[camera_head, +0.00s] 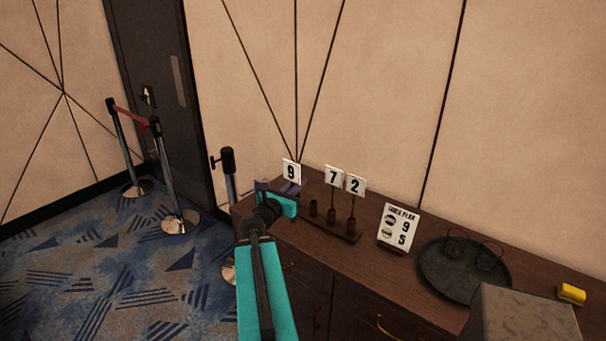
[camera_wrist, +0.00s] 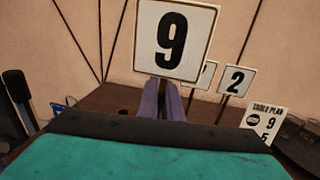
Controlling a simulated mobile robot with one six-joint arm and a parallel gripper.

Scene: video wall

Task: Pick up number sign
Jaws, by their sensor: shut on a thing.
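A white number sign with a black 9 (camera_head: 291,172) stands upright just beyond my gripper (camera_head: 289,190). In the wrist view the 9 sign (camera_wrist: 176,40) is large and sits directly above the two purple fingers (camera_wrist: 165,100), which are shut on its stem. The fingers hide most of the stem. Number signs 7 (camera_head: 333,176) and 2 (camera_head: 355,185) stand in a dark wooden holder (camera_head: 345,237) to the right of my gripper. In the wrist view the 2 sign (camera_wrist: 236,81) is clear and the 7 sign is partly hidden behind the 9.
A table plan card (camera_head: 398,227) showing 9 and 5 stands on the dark wooden cabinet (camera_head: 290,238). Right of it are a round black tray (camera_head: 445,283) and a yellow sponge-like block (camera_head: 571,293). Barrier posts (camera_head: 172,190) stand on the carpet at left.

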